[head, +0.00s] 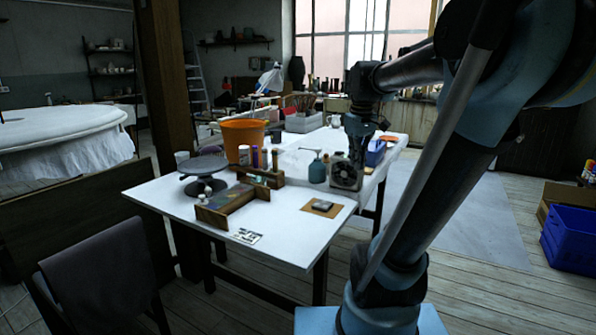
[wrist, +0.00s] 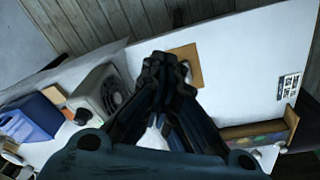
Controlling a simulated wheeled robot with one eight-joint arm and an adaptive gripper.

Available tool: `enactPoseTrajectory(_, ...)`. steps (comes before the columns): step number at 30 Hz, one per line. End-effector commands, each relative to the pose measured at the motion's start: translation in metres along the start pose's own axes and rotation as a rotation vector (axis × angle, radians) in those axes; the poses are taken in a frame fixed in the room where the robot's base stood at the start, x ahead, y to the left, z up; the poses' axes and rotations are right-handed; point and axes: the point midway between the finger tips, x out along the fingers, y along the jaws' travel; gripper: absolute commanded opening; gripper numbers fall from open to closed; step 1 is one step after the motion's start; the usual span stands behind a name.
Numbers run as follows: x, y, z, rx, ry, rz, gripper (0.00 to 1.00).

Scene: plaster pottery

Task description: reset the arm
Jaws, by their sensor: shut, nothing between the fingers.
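My arm rises from its base at the right of the head view and reaches over the back part of the white table (head: 290,225). My gripper (head: 357,150) hangs at its end, above and behind the grey fan box (head: 346,174) in the picture. In the wrist view my gripper (wrist: 166,62) is shut, with its fingers together and nothing between them. It covers part of a small brown board (wrist: 190,54). The fan box (wrist: 108,92) is beside it on the left.
The table holds a wooden tray (head: 230,204), a turntable (head: 203,166), an orange bucket (head: 243,136), a teal bottle (head: 317,172) and the brown board (head: 318,212) with a grey block. A blue crate (head: 573,238) stands on the floor at right. A chair (head: 98,275) is at front left.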

Motion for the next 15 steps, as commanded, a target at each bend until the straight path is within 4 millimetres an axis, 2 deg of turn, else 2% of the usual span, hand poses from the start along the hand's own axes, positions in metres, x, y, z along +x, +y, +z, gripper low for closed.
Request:
enactPoseTrajectory(1, 0.011, -0.007, 0.016, 0.03, 0.004, 0.002, 0.0)
enactPoseTrajectory(3, 0.025, -0.017, 0.034, 0.076, 0.011, 0.004, 0.0)
enactPoseTrajectory(8, 0.061, -0.037, 0.076, 0.182, 0.028, 0.008, 0.0)
enactPoseTrajectory(15, 0.121, -0.066, 0.133, 0.339, 0.053, 0.012, 0.0)
